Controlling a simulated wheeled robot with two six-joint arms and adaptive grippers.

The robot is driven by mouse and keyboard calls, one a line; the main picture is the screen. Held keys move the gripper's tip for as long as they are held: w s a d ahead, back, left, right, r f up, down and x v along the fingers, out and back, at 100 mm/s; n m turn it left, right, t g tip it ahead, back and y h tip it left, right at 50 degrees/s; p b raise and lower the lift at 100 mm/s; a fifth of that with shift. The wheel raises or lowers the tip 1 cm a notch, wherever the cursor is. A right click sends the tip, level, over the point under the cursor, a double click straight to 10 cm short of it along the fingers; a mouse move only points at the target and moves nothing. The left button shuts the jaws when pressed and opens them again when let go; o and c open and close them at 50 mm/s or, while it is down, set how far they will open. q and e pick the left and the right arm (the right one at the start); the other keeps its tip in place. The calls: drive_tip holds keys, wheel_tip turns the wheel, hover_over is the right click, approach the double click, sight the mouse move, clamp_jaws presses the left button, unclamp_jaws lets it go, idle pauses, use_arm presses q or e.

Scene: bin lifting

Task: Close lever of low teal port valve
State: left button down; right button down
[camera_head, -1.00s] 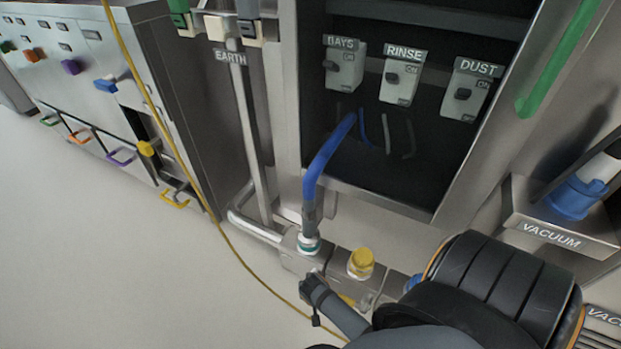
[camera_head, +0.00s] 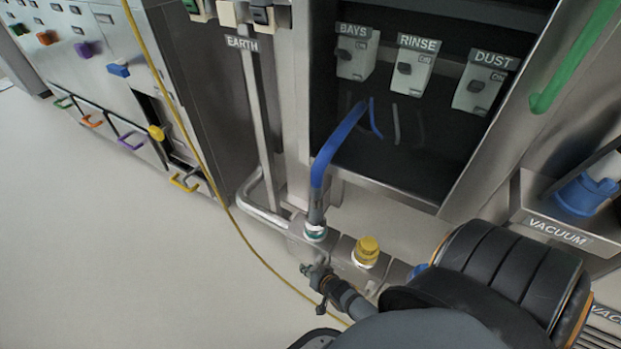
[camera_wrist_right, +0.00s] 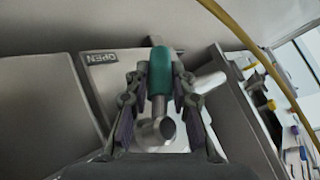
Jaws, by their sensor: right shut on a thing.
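The teal lever (camera_wrist_right: 160,70) shows in the right wrist view, standing between the two fingers of my right gripper (camera_wrist_right: 159,88), which is shut on it. A round grey metal stub (camera_wrist_right: 157,131) lies just below the lever. An "OPEN" label (camera_wrist_right: 103,57) is on the metal plate to its left. In the head view, my right gripper (camera_head: 317,281) is at the front of the low metal port block, just below the teal-ringed port (camera_head: 315,233) with the blue hose (camera_head: 333,148). The lever is hidden there. My left gripper is not in view.
A yellow cap (camera_head: 367,250) sits on the block right of the teal port. A yellow cable (camera_head: 190,135) hangs down on the left and runs along the floor. A drawer cabinet (camera_head: 110,70) stands at the left. The floor (camera_head: 100,260) at the front left is clear.

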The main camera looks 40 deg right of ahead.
drive_tip(key=shift+w+r, duration=0.15)
idle(0.4)
drive_tip(key=c, duration=1.1)
unclamp_jaws()
drive_tip(key=shift+c, duration=0.2)
drive_tip(key=shift+t, duration=0.3)
wheel_tip(320, 180, up, 10)
drive_tip(key=shift+f, duration=0.15)
drive_tip(key=shift+c, duration=0.4)
